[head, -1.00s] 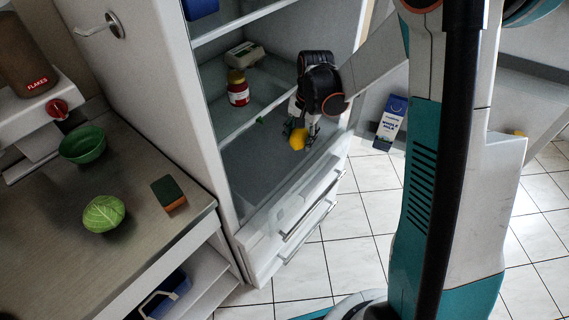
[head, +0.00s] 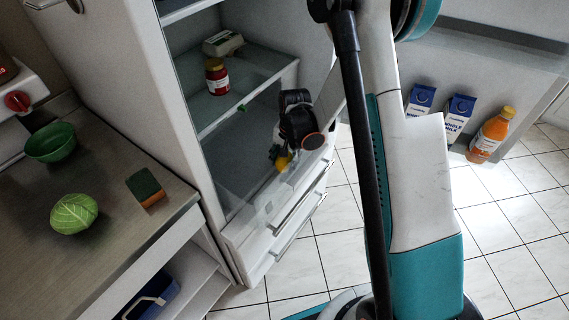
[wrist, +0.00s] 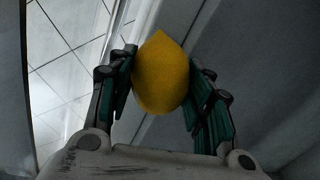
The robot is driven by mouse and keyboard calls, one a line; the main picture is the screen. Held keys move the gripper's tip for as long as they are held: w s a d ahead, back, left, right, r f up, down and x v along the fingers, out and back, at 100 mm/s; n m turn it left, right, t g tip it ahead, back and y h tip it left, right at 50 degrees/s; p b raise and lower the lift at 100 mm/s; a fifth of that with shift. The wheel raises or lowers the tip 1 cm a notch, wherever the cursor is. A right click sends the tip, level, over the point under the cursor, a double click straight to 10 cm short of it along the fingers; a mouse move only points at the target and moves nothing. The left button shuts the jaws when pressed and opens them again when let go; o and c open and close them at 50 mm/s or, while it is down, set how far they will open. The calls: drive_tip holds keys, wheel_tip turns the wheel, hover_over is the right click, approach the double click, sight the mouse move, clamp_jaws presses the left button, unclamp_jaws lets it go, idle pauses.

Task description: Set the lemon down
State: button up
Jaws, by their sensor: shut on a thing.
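The lemon (wrist: 161,72) is yellow and sits between both fingers of my gripper (wrist: 160,82) in the wrist view. The fingers press on its two sides, so my gripper is shut on it. In the head view the lemon (head: 282,163) is small and partly hidden by my gripper (head: 279,156). It is in front of the lower part of the open fridge (head: 237,150), below the glass shelf. I cannot tell whether the lemon touches any surface.
A red jar (head: 216,78) and an egg carton (head: 223,42) stand on the fridge shelf. The open door at right holds two cartons and an orange bottle (head: 490,135). A green bowl (head: 50,143), cabbage (head: 74,213) and sponge (head: 145,187) are on the counter at left.

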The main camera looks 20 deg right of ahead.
drive_tip(key=shift+f, duration=0.55)
drive_tip(key=shift+f, duration=0.15)
drive_tip(key=o, duration=0.9)
drive_tip(key=shift+o, duration=0.2)
